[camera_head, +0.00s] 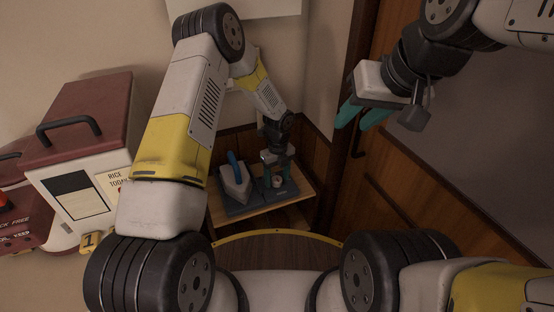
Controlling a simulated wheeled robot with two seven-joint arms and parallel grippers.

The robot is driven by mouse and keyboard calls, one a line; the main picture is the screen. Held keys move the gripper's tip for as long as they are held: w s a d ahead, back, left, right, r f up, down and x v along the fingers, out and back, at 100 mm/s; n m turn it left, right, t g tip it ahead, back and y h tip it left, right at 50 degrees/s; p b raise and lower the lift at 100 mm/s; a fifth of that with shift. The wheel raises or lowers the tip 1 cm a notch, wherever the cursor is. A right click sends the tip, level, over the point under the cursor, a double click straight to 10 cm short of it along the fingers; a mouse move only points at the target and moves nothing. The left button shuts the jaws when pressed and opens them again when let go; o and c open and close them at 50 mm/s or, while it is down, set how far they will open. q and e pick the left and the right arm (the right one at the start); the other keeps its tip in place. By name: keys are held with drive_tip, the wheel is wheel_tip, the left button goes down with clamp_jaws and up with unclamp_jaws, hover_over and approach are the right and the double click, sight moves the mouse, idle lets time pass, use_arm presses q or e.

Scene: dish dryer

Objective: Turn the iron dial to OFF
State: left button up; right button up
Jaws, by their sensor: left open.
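The iron (237,187), pale with a blue handle, stands on a dark base on a small wooden table in the corner. A small round dial (278,181) shows on the dark base to the right of the iron. My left gripper (277,174) reaches down over the dial, with its teal fingers open and apart on either side of it. I cannot tell whether the fingers touch the dial, and its marking is too small to read. My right gripper (361,115) is raised at the upper right, open and empty, away from the iron.
The small table (250,225) sits against wood-panelled walls. A rice box (80,165) with a red-brown lid and a black handle stands at the left. A wooden door (420,205) is at the right. The table's front strip is bare.

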use_arm(q)
drive_tip(key=shift+c, duration=0.2)
clamp_jaws()
